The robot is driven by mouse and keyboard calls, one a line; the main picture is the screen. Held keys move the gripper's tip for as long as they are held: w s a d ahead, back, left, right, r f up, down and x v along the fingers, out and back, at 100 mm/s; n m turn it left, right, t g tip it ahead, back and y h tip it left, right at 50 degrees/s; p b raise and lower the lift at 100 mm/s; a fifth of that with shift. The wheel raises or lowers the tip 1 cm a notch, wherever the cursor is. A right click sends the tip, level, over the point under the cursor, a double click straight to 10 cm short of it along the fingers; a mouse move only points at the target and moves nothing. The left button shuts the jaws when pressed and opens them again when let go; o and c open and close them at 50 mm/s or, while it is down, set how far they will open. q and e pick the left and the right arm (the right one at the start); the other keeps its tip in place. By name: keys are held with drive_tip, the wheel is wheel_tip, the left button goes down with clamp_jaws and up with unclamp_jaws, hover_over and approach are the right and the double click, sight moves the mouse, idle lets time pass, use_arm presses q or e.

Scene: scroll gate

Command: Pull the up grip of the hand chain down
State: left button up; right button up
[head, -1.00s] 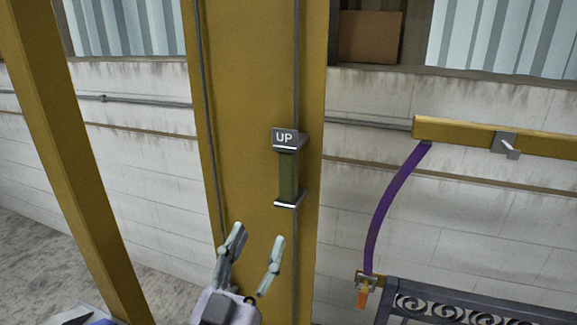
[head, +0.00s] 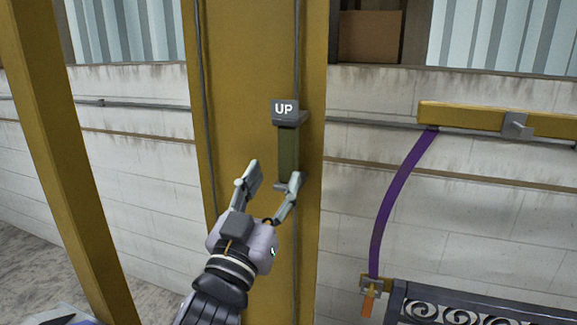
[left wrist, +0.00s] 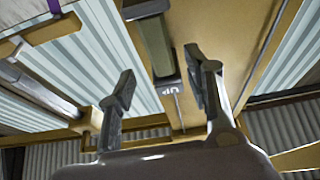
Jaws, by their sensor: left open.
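The up grip (head: 288,150) is a dark green handle with a grey "UP" block on top. It hangs on a dark chain (head: 296,60) in front of a yellow post. My left gripper (head: 273,176) is open and empty, its fingers pointing up at the grip's lower end. The right finger overlaps the grip's bottom cap in the head view; I cannot tell if they touch. In the left wrist view the green handle (left wrist: 157,42) lies between and beyond the spread fingers (left wrist: 160,75). My right gripper is not in view.
The yellow post (head: 240,100) stands behind the chains, with a second chain (head: 204,100) to the left. A slanted yellow beam (head: 55,150) is at left.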

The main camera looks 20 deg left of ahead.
sight(285, 153)
use_arm(q)
drive_tip(key=shift+r+p+x, duration=0.25)
drive_tip(key=shift+p+x, duration=0.85)
drive_tip(key=shift+x, duration=0.1)
drive_tip(key=p+x, duration=0.2)
drive_tip(key=x, duration=0.3)
drive_tip(key=shift+w, duration=0.6)
drive_tip(key=shift+c, duration=0.4)
clamp_jaws()
